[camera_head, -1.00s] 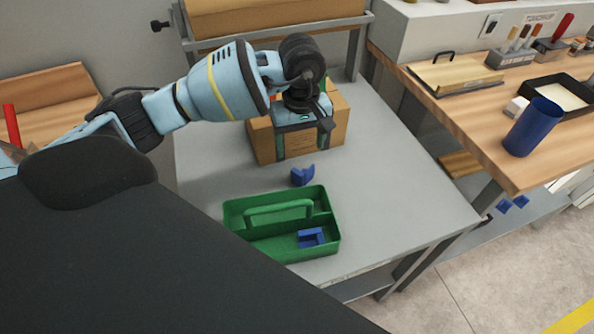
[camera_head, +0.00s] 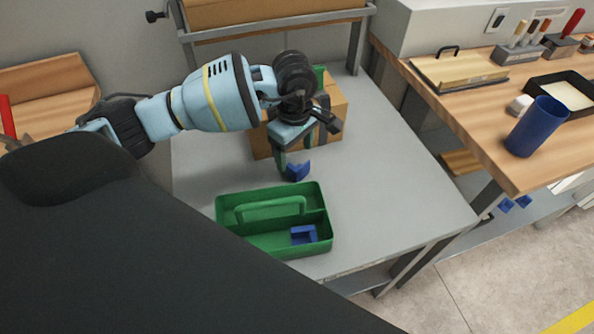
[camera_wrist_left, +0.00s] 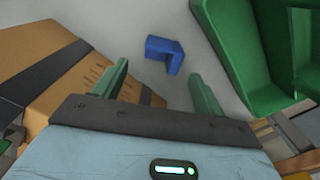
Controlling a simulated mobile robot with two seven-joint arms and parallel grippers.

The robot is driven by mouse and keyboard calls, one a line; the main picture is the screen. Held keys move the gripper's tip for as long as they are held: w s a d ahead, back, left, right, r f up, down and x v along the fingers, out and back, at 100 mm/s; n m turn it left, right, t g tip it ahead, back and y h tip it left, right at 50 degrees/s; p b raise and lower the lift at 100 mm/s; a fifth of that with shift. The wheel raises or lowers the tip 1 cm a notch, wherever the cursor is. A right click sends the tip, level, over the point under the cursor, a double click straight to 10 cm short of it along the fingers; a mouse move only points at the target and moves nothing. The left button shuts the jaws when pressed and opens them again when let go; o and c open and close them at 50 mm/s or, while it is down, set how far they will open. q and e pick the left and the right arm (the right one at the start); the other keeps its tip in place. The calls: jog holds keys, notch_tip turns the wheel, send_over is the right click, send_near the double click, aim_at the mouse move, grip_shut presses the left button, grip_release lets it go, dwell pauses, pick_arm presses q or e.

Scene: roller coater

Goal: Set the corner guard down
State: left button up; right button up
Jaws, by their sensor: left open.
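A blue corner guard (camera_head: 297,172) lies on the grey table (camera_head: 400,196), between the cardboard box and the green tote (camera_head: 324,226). My left gripper (camera_head: 296,160) is just above and behind it, open and empty. In the left wrist view, the corner guard (camera_wrist_left: 165,53) shows as an L-shaped piece beyond the gap between the two green fingers (camera_wrist_left: 160,88), apart from both. A second blue piece (camera_head: 303,234) sits in the front right compartment of the tote. My right gripper is not in view.
A cardboard box (camera_head: 335,115) stands right behind the left gripper. The green tote, with its raised handle, stands just in front of the corner guard. The table's right side is clear. A wooden bench (camera_head: 470,120) with a blue cup (camera_head: 537,127) is at the right.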

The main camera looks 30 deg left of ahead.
pick_arm(q)
jog(key=shift+f, duration=2.6)
jog(key=shift+c, duration=0.4)
jog(key=c, duration=1)
jog(key=shift+c, duration=0.2)
jog(key=shift+r, duration=0.1)
notch_tip(320, 180, up, 10)
